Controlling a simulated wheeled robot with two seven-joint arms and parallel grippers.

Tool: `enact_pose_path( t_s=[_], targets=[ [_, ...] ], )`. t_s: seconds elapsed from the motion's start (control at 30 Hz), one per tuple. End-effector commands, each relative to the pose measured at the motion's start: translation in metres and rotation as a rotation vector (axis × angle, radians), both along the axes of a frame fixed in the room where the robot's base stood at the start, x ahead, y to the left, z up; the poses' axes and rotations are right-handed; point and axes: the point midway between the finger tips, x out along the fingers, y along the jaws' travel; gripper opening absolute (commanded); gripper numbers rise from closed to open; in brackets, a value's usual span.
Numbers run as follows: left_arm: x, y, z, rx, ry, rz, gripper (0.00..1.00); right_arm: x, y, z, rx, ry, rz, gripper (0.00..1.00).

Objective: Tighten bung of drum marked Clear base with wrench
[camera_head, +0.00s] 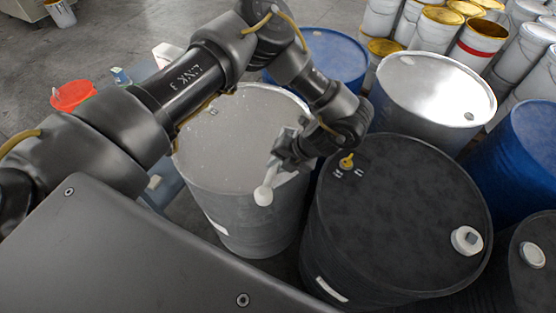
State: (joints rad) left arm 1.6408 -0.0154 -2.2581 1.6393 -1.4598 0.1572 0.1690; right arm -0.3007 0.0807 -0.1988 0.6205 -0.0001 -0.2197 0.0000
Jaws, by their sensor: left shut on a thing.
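My left gripper (282,153) reaches in from the left and is shut on a light grey tool, seemingly the wrench (265,190). Its pale rounded end hangs down over the front right part of a grey drum (235,115); I cannot tell whether it touches. To the right stands a black drum (405,215) with a large white bung (467,240) near its right rim and a small yellow fitting (347,161) near its left rim. I cannot read any drum's marking, so the Clear base drum is not certain. My right gripper is not in view.
A blue drum (325,58), a white-topped drum (437,85) and another blue drum (530,145) stand close behind and right. Another dark drum (540,255) is at lower right. Several pails (482,40) crowd the back right. A red container (72,95) is at left.

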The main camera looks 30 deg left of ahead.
Motion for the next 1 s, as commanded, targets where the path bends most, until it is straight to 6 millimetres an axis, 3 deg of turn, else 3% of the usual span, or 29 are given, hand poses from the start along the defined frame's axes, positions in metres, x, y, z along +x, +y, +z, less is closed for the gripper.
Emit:
enact_pose_path(
  t_s=[0.27,0.73,1.0],
  targets=[
    [0.0,0.001,-0.005,0.0,0.001,-0.007,0.0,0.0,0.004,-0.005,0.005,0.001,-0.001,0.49],
    [0.0,0.001,-0.047,-0.001,0.002,-0.005,0.0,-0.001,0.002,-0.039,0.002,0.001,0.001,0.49],
    [0.0,0.001,-0.053,-0.001,0.001,-0.005,0.0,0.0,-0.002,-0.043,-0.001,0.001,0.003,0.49]
  ],
)
